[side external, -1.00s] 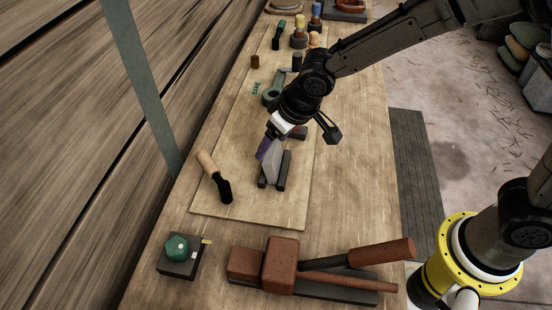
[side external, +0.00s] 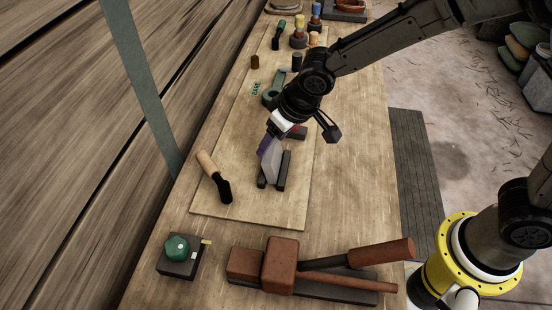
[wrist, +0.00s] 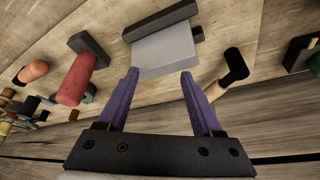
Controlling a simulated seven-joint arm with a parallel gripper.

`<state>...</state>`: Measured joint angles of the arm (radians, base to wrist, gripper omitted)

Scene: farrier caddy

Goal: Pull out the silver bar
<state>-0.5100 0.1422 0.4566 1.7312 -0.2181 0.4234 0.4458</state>
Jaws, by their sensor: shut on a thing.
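The silver bar (side external: 271,165) is a flat pale grey block standing on edge between the dark rails of a holder (side external: 284,172) on the wooden board. My gripper (side external: 267,146) is over its upper end, with its purple fingers shut on the bar. In the wrist view the bar (wrist: 165,55) reaches from between the fingertips toward the dark holder (wrist: 160,20). Its lower edge is hidden in the side view, so I cannot tell whether it is clear of the holder.
A wooden-handled tool (side external: 214,176) lies left of the holder. A dark block with a green knob (side external: 177,247) and a rack with reddish-brown mallets (side external: 280,266) stand nearer the camera. A red-handled item (side external: 297,132) is close behind the gripper. The front of the board is clear.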

